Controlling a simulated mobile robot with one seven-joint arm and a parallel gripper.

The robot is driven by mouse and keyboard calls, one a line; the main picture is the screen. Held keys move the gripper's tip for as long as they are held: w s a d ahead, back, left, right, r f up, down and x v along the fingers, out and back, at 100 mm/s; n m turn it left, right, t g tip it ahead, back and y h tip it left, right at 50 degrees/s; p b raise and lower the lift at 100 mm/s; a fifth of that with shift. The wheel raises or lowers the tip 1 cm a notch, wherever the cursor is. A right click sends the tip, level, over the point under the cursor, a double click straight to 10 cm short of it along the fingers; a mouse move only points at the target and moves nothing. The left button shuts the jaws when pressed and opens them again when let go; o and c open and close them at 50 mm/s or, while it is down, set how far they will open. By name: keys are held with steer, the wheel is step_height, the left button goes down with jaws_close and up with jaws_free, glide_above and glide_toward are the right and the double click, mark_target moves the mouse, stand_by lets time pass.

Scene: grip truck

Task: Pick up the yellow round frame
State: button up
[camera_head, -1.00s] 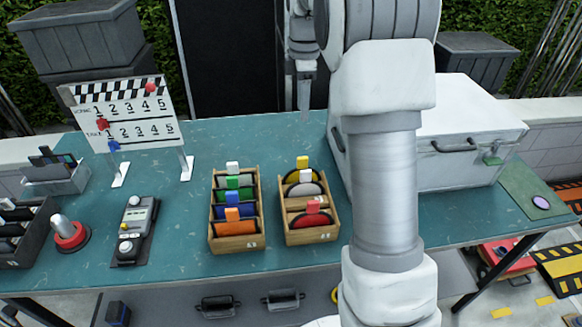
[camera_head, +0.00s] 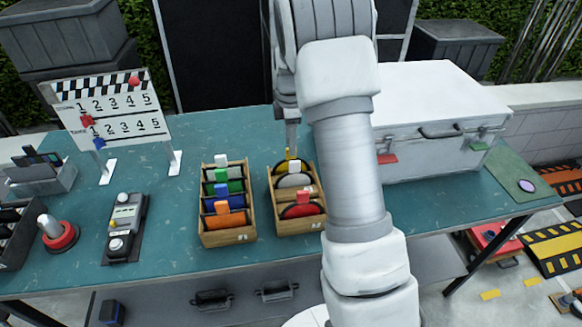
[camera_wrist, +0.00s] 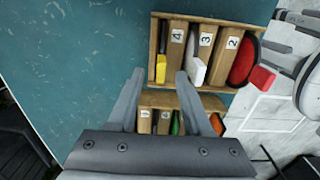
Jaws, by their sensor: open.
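The yellow round frame (camera_head: 281,167) stands at the back of the right-hand wooden rack (camera_head: 300,228), mostly hidden behind a white-tabbed frame. In the wrist view its yellow tab (camera_wrist: 161,68) shows near the slot marked 4. My gripper (camera_head: 291,140) is right over the back of this rack, close above the yellow frame. In the wrist view my gripper (camera_wrist: 160,73) has its two fingers apart, one on each side of the yellow tab. Nothing is held. Whether a finger touches the frame I cannot tell.
A white-tabbed frame (camera_head: 294,169) and a red frame (camera_head: 301,208) share the rack. Another wooden rack (camera_head: 229,239) with square frames stands to its left. A large white case (camera_head: 440,105) is close on the right. Bare table lies between the button panel (camera_head: 125,228) and the racks.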

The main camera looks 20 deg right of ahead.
step_height(320, 180, down, 4)
steer(key=shift+s+r, duration=0.1)
steer(key=shift+r, duration=0.1)
jaws_close()
stand_by(1.4)
